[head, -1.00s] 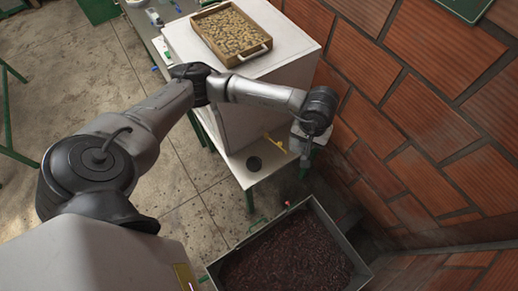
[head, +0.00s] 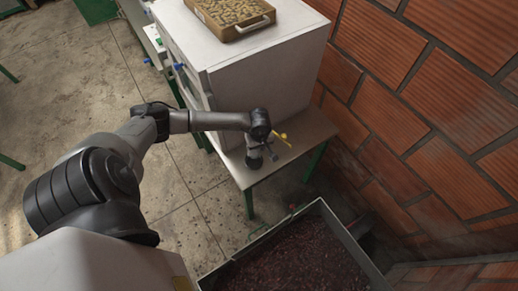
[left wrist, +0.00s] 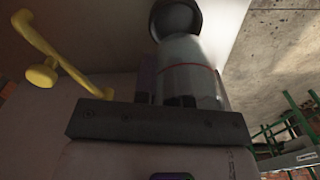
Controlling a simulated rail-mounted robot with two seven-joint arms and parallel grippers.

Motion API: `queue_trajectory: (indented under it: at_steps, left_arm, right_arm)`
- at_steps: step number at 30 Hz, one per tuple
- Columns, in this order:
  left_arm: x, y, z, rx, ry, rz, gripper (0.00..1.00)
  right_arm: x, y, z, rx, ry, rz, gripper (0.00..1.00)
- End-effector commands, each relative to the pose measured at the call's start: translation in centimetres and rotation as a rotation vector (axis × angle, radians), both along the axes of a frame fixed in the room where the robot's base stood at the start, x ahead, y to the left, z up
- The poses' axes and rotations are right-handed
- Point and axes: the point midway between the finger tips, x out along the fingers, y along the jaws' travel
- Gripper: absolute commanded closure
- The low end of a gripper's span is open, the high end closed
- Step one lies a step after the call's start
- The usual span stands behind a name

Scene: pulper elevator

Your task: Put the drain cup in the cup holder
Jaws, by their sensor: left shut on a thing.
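The drain cup, as far as I can tell, is a small dark round cup (head: 254,162) at the front part of the white table. Its dark rim (left wrist: 176,18) shows at the top of the left wrist view. My left gripper (head: 263,153) is low over the table and shut on this cup, partly covering it. Whether the cup touches the tabletop is hard to tell. I cannot make out a cup holder for certain. My right gripper is not in view.
A yellow lever with knobbed ends (head: 281,138) is close beside my left gripper; it also shows in the left wrist view (left wrist: 47,46). A white cabinet (head: 245,75) stands behind. A metal bin of dark pulp (head: 300,255) is in front, and a brick wall right.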

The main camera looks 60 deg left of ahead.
Motion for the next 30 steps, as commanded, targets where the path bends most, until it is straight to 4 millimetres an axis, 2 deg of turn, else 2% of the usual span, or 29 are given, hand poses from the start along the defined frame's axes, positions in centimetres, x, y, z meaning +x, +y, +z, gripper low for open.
queue_trajectory:
  at_steps: [11,24,30]
  left_arm:
    - [-0.2,0.3,-1.9,-0.001,0.000,0.008,1.00]
    - [-0.2,0.2,-6.0,-0.001,0.000,0.007,1.00]
    - [-0.1,0.2,-7.0,0.000,0.000,0.007,1.00]
  right_arm:
    - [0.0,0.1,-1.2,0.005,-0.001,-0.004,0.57]
    - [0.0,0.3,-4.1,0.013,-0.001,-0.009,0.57]
    - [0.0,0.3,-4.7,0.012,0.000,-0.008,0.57]
